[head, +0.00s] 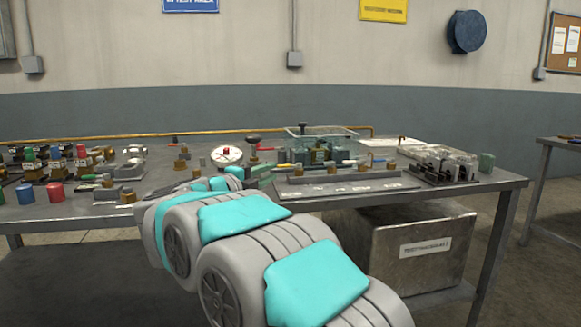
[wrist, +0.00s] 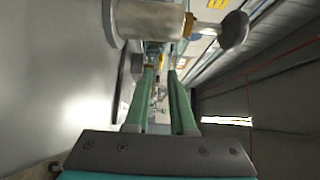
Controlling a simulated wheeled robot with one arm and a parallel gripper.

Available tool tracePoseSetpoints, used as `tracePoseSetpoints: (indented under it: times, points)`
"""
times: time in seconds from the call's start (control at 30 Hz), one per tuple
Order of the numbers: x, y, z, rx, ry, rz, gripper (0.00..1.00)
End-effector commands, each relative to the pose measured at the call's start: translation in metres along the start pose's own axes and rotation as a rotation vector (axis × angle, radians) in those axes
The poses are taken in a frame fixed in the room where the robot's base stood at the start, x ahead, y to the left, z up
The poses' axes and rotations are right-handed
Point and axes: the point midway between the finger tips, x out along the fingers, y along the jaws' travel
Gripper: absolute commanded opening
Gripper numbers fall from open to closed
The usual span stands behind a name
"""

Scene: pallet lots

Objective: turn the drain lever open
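In the wrist view, the two green fingers of my gripper (wrist: 161,72) stand apart with a narrow gap between them, and I see nothing clamped there. A metal cylinder (wrist: 150,20) with a round dark end piece (wrist: 233,30) lies across the view beyond the fingertips. I cannot tell whether it belongs to the drain lever. In the head view, my arm reaches over the front of the table and largely hides my gripper. No label marks which is the drain lever.
The grey table (head: 440,192) is crowded with fittings at the left. A white round gauge (head: 227,155), a clear bin (head: 322,132) and a clear-covered block (head: 440,160) stand on it. A metal box (head: 400,262) is below. A brass pipe (head: 180,133) runs along the back.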

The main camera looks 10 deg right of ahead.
Motion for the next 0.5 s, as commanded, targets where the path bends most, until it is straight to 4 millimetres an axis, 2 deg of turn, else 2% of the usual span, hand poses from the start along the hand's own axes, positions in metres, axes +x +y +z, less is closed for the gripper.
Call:
tracePoseSetpoints:
  times: [0.3, 0.5]
  points:
    - [0.049, 0.001, -0.001, -0.004, 0.000, 0.000, 0.23]
    - [0.068, -0.001, -0.001, -0.001, -0.001, -0.001, 0.23]
